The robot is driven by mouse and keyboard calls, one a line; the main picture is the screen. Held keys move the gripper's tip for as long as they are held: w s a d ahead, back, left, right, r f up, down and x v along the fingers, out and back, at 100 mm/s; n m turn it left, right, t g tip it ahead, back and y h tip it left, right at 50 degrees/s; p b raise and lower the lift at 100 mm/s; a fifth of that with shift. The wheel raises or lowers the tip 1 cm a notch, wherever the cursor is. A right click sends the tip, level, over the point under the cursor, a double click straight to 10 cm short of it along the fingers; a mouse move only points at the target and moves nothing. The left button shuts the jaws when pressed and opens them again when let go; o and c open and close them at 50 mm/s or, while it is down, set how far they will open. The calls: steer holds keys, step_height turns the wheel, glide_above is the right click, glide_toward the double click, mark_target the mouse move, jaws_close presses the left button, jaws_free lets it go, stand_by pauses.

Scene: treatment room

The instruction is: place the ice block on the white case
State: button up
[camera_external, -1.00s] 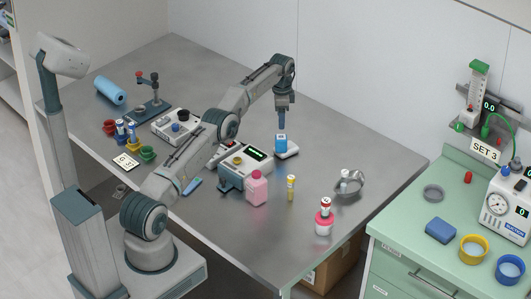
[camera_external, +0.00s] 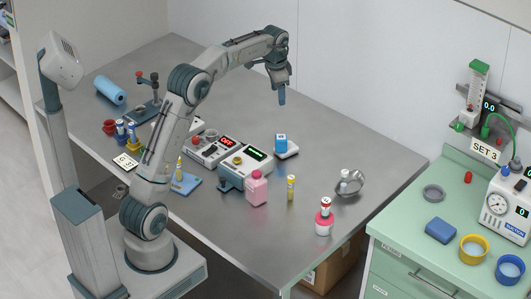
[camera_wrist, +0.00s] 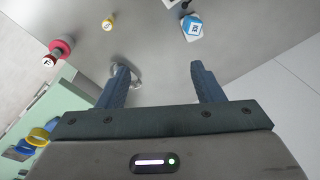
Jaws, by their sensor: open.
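The ice block (camera_external: 281,142), a small blue cube with a white top label, sits on the flat white case (camera_external: 291,152) near the middle of the table. The ice block also shows at the top of the wrist view (camera_wrist: 192,25). My gripper (camera_external: 282,98) is above and apart from the block, fingers pointing down. In the wrist view my gripper (camera_wrist: 158,68) has its two fingers spread with nothing between them.
A device with a green display (camera_external: 246,162) and a pink bottle (camera_external: 257,188) stand left of the case. The table behind the case is clear.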

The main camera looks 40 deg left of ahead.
steer(key=s+d+r+n+t, duration=0.1)
steer(key=s+d+r+n, duration=0.1)
steer(key=s, duration=0.8)
steer(key=s+d+r+n, duration=0.1)
steer(key=s+d+r, duration=0.1)
steer(key=s, duration=0.7)
steer(key=s+f+n, duration=0.1)
steer(key=s+f, duration=0.1)
steer(key=s, duration=0.4)
steer(key=s+f+n, duration=0.1)
steer(key=s+f, duration=0.2)
steer(key=s, duration=0.3)
steer(key=s+f+n+t, duration=0.1)
steer(key=s+f, duration=0.1)
steer(key=s, duration=0.4)
steer(key=shift+s+d+f, duration=0.2)
steer(key=shift+d+f, duration=0.15)
steer(key=shift+d, duration=0.1)
